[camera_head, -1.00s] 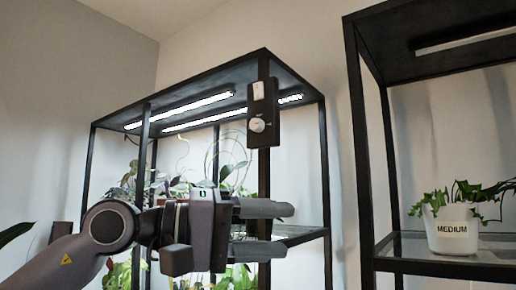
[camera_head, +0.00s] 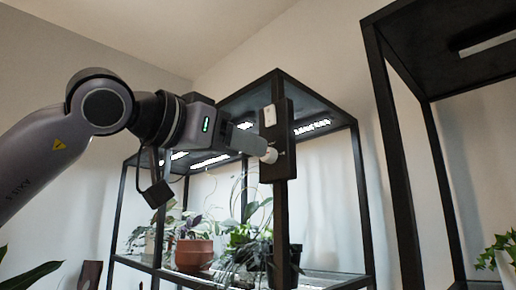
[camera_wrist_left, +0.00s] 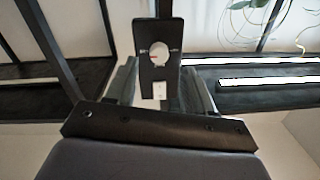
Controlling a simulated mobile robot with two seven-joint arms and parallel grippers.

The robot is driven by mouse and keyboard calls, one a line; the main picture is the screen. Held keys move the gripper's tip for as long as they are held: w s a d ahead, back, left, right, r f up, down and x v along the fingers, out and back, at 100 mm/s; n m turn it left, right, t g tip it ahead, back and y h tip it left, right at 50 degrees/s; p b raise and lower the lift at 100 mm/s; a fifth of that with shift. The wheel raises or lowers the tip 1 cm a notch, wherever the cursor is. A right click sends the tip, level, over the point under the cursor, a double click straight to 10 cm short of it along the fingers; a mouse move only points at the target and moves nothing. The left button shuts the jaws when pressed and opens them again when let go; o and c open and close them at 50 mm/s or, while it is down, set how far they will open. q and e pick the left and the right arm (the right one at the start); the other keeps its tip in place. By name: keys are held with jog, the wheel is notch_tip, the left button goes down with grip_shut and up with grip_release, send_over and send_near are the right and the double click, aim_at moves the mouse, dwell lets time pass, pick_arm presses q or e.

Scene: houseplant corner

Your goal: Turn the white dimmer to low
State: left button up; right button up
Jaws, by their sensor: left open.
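The white dimmer (camera_head: 269,155) is a round knob on a dark panel (camera_head: 278,176) fixed to the near post of the lit shelf. My right gripper is not in view.
A white switch (camera_head: 270,116) sits above the knob on the same panel. Potted plants, one in a terracotta pot (camera_head: 194,254), stand on the shelf below. Another black shelf (camera_head: 397,150) is at the right, with a white pot (camera_head: 507,270) at the picture edge.

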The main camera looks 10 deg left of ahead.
aim_at(268, 155)
pick_arm(q)
jog(key=shift+p+x, duration=0.4)
jog(key=shift+x, duration=1.75)
grip_shut()
